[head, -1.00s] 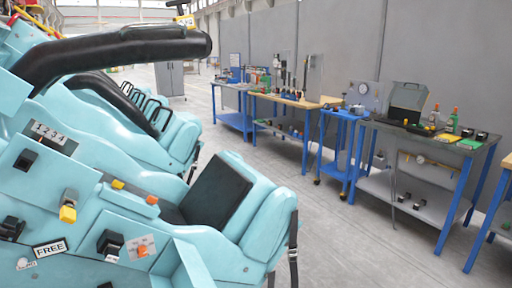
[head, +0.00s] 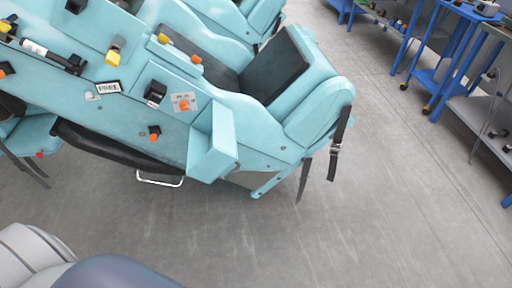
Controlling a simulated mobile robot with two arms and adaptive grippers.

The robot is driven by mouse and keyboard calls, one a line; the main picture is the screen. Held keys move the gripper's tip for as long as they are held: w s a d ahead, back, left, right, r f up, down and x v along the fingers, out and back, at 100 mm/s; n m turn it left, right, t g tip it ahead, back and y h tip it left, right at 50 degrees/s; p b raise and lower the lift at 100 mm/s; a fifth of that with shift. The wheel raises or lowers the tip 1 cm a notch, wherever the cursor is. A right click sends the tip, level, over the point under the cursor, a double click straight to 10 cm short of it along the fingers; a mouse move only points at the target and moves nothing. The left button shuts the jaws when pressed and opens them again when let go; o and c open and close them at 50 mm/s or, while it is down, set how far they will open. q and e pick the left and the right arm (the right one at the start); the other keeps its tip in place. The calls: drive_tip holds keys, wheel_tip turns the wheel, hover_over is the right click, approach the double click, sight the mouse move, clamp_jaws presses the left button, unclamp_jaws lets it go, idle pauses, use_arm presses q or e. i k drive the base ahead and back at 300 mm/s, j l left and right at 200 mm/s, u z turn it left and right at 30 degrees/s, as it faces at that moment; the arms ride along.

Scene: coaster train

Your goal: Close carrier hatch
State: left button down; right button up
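The light blue coaster carrier (head: 130,70) fills the upper left of the head view. A light blue panel (head: 222,140) stands out from the lower right of its side, at an angle to the body. It looks like the hatch, standing open. The recess beside it is mostly hidden. An orange knob on a small plate (head: 184,104) and a black latch-like block (head: 154,93) sit left of the panel. A "FREE" label (head: 108,87) is further left. Neither of my grippers is in view.
A black-padded seat (head: 275,65) rises behind the panel, with dark straps (head: 339,145) hanging at the carrier's right end. Blue-legged workbenches (head: 432,80) stand at the upper right. The grey floor (head: 330,235) is clear in front of the carrier and between it and the benches.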

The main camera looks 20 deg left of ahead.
sight(217, 143)
drive_tip(key=l+u, duration=0.35)
drive_tip(key=i+l+u, duration=0.1)
drive_tip(key=l+u, duration=0.65)
